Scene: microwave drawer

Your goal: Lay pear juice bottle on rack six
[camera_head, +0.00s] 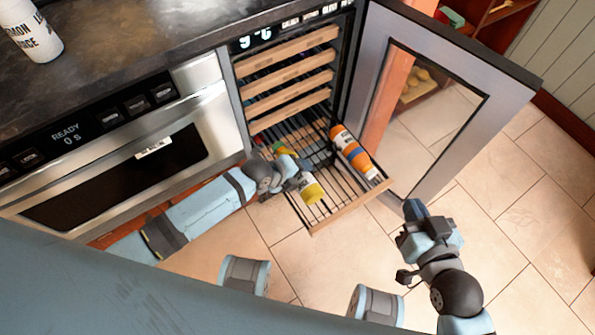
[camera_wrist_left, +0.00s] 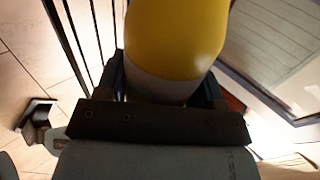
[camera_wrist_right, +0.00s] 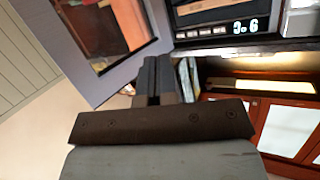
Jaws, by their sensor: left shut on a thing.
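A yellow bottle (camera_head: 311,191) with a pale band and a green end, likely the pear juice, lies lengthwise over the pulled-out wire rack (camera_head: 318,216), the lowest visible one. My left gripper (camera_head: 295,172) is shut around its middle and hides part of it. In the left wrist view the yellow bottle (camera_wrist_left: 178,40) fills the space between the fingers (camera_wrist_left: 165,95). I cannot tell whether it touches the wires. My right gripper (camera_head: 413,212) is empty, right of the rack's front; its fingers (camera_wrist_right: 157,80) are together in the right wrist view.
An orange, white and blue bottle (camera_head: 355,152) lies on the rack's right side. Several wood-fronted racks (camera_head: 290,75) are pushed in above. The cooler's glass door (camera_head: 440,100) stands open at right. An oven (camera_head: 130,150) is at left, and a white bottle (camera_head: 30,32) stands on the counter.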

